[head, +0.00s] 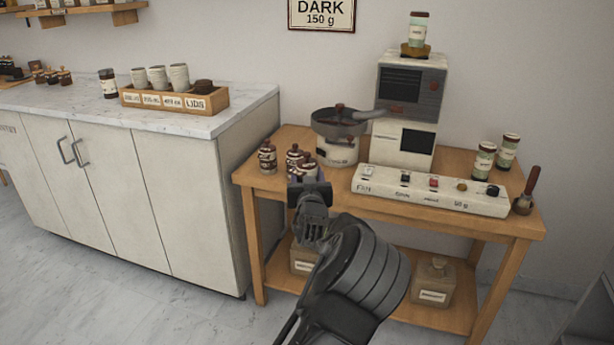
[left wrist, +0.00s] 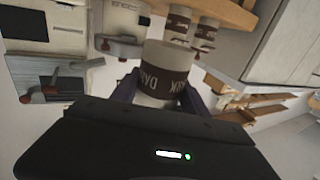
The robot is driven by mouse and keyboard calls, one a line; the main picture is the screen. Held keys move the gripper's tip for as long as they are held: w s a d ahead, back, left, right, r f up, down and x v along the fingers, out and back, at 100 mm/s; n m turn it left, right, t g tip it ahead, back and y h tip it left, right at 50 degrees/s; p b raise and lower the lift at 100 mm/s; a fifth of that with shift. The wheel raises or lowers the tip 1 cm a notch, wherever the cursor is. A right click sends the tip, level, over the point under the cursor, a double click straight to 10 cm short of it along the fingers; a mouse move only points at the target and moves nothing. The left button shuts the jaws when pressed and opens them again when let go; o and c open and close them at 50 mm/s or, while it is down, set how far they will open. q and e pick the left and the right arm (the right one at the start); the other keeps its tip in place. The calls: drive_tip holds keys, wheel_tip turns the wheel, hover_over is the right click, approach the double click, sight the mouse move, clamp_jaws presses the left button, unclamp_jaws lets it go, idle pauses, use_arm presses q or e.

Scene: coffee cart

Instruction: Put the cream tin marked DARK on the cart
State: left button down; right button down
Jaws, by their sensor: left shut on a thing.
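The cream tin with a brown band reading DARK (left wrist: 160,72) is between the fingers of my left gripper (left wrist: 158,92) in the left wrist view. In the head view my left gripper (head: 308,184) is shut on it at the front left part of the wooden cart (head: 330,196). The tin's upper part shows just beyond the fingers, and its lower part is hidden. I cannot tell whether it touches the cart top. My right gripper is not in view.
Similar brown-and-cream tins (head: 267,157) stand close by on the cart's left end. A pan (head: 340,121), a switch panel (head: 430,192) and a tall machine (head: 409,85) fill the middle. Two green-labelled jars (head: 484,160) stand right. A marble counter (head: 60,97) is left.

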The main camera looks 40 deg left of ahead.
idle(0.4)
use_arm(q)
drive_tip(key=shift+d, duration=0.25)
drive_tip(key=s+d+r+m+t+h+p, duration=0.1)
drive_tip(key=d+h+p, duration=0.3)
drive_tip(key=d, duration=0.7)
drive_tip(key=s+d+r+m+t+h+p, duration=0.1)
drive_tip(key=s+d+m+h+p, duration=0.2)
drive_tip(key=d, duration=0.8)
drive_tip(key=s+d+r+m+t+h+p, duration=0.2)
drive_tip(key=s+d+m+h+p, duration=0.2)
drive_tip(key=d+p, duration=0.3)
drive_tip(key=d, duration=0.4)
drive_tip(key=shift+h, duration=0.3)
drive_tip(key=shift+s+r, duration=0.1)
